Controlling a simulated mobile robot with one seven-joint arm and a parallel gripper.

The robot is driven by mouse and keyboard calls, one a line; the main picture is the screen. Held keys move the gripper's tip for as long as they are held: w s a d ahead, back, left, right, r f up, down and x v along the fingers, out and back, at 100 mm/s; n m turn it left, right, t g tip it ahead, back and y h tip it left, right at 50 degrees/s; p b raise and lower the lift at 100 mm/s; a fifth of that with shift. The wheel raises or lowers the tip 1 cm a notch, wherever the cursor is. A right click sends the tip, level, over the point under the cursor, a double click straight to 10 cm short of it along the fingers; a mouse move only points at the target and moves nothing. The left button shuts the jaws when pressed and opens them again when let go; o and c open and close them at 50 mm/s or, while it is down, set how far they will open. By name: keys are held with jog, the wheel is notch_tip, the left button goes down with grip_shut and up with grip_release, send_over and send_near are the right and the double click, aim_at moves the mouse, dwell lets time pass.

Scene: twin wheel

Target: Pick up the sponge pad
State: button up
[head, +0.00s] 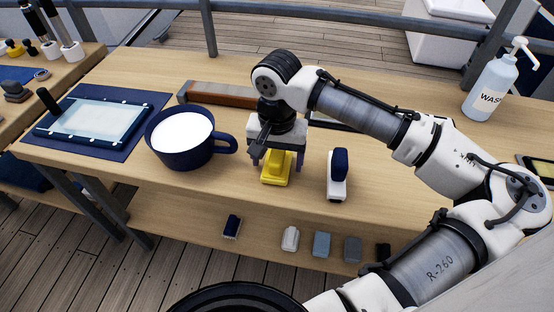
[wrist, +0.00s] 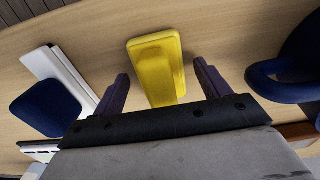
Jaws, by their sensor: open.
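The yellow pad (head: 276,172), which looks like the sponge pad, lies on the wooden table near its front edge. It is a yellow block with a raised, narrower top. My gripper (head: 277,161) is above it, pointing down, with one finger to each side. In the wrist view the yellow pad (wrist: 157,70) shows between and beyond the two open fingers of my gripper (wrist: 161,76). I see no contact; the exact height gap is hard to tell.
A navy mug (head: 180,150) with white contents stands to the left, its handle toward my gripper. A white block with a navy top (head: 338,178) stands close on the right. A soap bottle (head: 492,85) is at the back right. Several small blocks lie on the lower shelf (head: 185,207).

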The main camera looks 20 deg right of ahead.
aim_at(277, 152)
jog(key=shift+f, duration=0.3)
jog(key=c, duration=1.1)
jog(key=shift+o, duration=0.2)
jog(key=shift+r, duration=0.1)
notch_tip(277, 152, up, 20)
